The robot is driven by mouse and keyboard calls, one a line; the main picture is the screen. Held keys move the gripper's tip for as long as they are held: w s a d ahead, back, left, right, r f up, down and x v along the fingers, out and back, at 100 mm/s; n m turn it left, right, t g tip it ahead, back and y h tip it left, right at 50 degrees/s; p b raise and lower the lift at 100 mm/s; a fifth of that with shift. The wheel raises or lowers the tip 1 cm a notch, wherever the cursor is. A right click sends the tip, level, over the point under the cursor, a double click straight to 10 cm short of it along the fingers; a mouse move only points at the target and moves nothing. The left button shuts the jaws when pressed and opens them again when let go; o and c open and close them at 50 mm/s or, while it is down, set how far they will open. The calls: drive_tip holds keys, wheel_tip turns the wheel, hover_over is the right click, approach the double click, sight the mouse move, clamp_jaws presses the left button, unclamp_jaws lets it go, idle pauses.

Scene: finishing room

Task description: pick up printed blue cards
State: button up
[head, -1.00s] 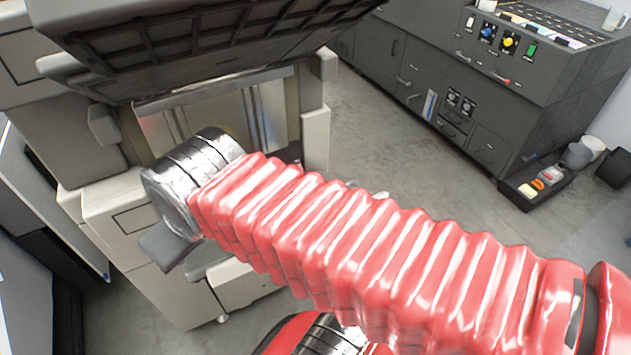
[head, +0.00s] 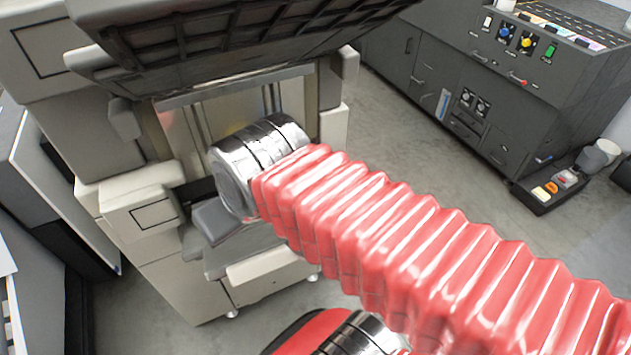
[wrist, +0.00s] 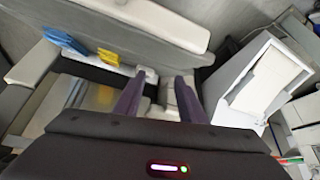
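My gripper (wrist: 160,100) shows in the wrist view with its two dark purple fingers apart and nothing clearly held between them. In the head view its fingers are hidden behind my silver wrist, in front of the beige press. No printed blue cards can be made out for sure. A small blue piece (wrist: 66,41) lies beyond and left of the fingers in the wrist view. A yellow piece (wrist: 108,57) sits between it and the left finger. Both are apart from the fingers, and I cannot tell whether they are cards or machine parts.
The beige press (head: 150,215) stands close around my gripper, under a dark ribbed raised lid (head: 250,40). A white tray (wrist: 265,80) with a pale sheet or stack is at right in the wrist view. A dark cabinet (head: 440,80) stands at back right, with clear floor (head: 390,120) between.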

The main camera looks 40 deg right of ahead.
drive_tip(key=o, duration=0.3)
drive_tip(key=shift+w+d, duration=0.35)
drive_tip(key=shift+d, duration=0.15)
drive_tip(key=o, duration=0.5)
drive_tip(key=shift+m+g+h, duration=0.4)
drive_tip(key=shift+m+g, duration=0.3)
drive_tip(key=shift+m, duration=0.2)
drive_tip(key=w+d, duration=0.1)
drive_tip(key=d, duration=0.2)
drive_tip(key=w+d, duration=0.2)
drive_tip(key=d, duration=0.2)
drive_tip(key=w+d+f, duration=0.1)
drive_tip(key=w+d, duration=0.1)
drive_tip(key=d, duration=0.2)
drive_tip(key=shift+w, duration=0.15)
drive_tip(key=shift+m+g, duration=0.5)
drive_tip(key=shift+m, duration=0.3)
drive_tip(key=d+f, duration=0.1)
drive_tip(key=d, duration=0.3)
drive_tip(key=d+f, duration=0.1)
drive_tip(key=d, duration=0.4)
drive_tip(key=d+f, duration=0.1)
drive_tip(key=d, duration=0.4)
drive_tip(key=shift+w+d+f, duration=0.2)
drive_tip(key=shift+w+f, duration=0.05)
drive_tip(key=shift+x, duration=3.4)
drive_tip(key=shift+x, duration=2.6)
drive_tip(key=shift+w+a, duration=0.15)
